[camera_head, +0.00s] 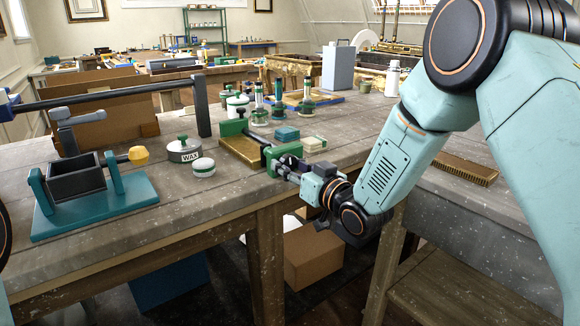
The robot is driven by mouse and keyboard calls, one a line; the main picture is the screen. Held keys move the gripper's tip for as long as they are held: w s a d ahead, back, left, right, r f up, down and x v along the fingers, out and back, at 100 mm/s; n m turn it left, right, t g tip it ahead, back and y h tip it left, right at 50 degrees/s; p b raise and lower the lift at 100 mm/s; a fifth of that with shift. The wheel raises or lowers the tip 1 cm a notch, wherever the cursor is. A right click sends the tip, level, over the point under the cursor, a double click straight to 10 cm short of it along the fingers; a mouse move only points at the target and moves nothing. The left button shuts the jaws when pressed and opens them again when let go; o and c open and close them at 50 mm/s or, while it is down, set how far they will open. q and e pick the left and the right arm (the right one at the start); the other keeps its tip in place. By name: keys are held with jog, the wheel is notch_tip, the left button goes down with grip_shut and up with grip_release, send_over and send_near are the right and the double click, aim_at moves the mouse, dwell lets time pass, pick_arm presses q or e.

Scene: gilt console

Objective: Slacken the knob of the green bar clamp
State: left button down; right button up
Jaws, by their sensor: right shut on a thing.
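The green bar clamp lies at the front edge of the workbench, with one green jaw (233,127) at the back and another (284,155) nearer the edge. A gold-brown block (241,149) lies between the jaws, and a dark bar runs beside it. My right gripper (286,168) comes in from the right, at the near end of the clamp. Its fingers are shut on the clamp's knob, which they mostly hide. My left gripper is not in view.
A teal-based vise (95,208) is further left. Green-handled tools (259,103) stand behind. A brush (460,168) lies to the right. The bench's front edge is close.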

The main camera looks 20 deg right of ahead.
jog(key=shift+c, duration=0.9)
